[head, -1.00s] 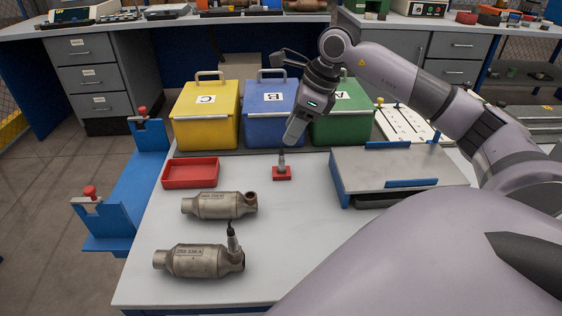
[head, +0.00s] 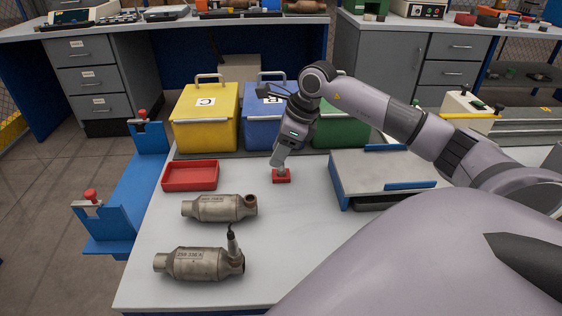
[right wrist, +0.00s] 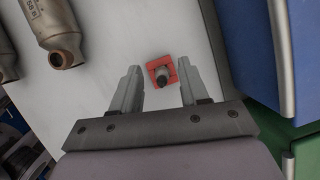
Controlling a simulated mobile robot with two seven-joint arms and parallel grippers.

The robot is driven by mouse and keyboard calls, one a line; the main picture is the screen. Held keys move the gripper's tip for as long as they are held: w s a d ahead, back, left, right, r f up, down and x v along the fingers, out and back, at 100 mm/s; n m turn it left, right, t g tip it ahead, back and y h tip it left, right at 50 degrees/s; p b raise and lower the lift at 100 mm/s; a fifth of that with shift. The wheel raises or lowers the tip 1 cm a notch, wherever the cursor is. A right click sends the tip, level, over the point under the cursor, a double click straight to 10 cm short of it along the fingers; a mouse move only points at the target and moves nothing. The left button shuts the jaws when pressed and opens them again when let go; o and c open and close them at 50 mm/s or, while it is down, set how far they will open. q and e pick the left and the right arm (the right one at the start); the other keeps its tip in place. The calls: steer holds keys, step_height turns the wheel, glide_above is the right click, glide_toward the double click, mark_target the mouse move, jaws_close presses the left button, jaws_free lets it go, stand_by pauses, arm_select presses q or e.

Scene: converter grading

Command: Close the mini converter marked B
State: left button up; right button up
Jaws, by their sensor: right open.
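Two metal converters lie on the white table. The upper converter (head: 215,208) has an open round port at its right end; its marking is too small to read. The lower converter (head: 190,263) has a dark-topped sensor (head: 233,240) standing at its right end; its marking seems to end in A. Another sensor (right wrist: 162,77) stands upright in a small red holder (head: 281,177). My right gripper (head: 277,163) points down over that holder, mostly hiding its sensor in the head view. In the right wrist view it (right wrist: 160,72) is open, empty, its fingers on either side of the sensor. My left gripper is out of view.
Lidded yellow C (head: 207,130), blue (head: 254,127) and green (head: 340,132) bins line the back edge. A red tray (head: 190,175) is empty at left. A grey flat fixture (head: 385,172) stands at right. The table's front middle is clear.

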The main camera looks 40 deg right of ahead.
jaws_close()
steer(key=shift+r, duration=0.1)
step_height(320, 180, up, 20)
steer(key=p, duration=0.2)
stand_by(0.6)
